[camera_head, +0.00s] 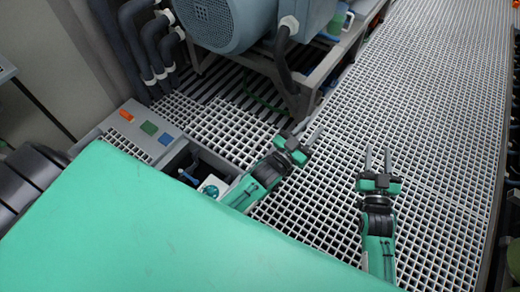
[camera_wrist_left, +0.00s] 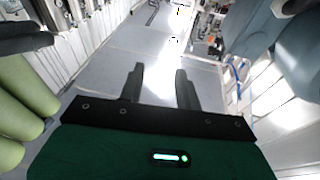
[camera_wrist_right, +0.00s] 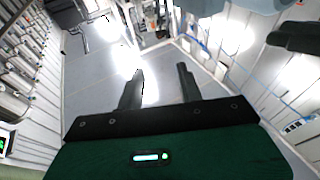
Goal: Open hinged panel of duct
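I cannot make out a duct or a hinged panel for certain in any view. My left gripper (camera_head: 308,132) is over the floor grating in the middle of the head view, with its two fingers apart and nothing between them. It also shows open and empty in the left wrist view (camera_wrist_left: 158,72). My right gripper (camera_head: 378,156) is further right over the grating, fingers apart and empty. It is open in the right wrist view (camera_wrist_right: 160,72) too. Neither gripper touches anything that I can see.
A blue-grey motor-like machine (camera_head: 218,18) stands on a grey metal frame at the top. Dark pipes (camera_head: 133,30) run down at upper left. White grating (camera_head: 425,75) stretches clear to the upper right. Pale green cylinders (camera_wrist_left: 22,95) are at the left wrist view's left edge.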

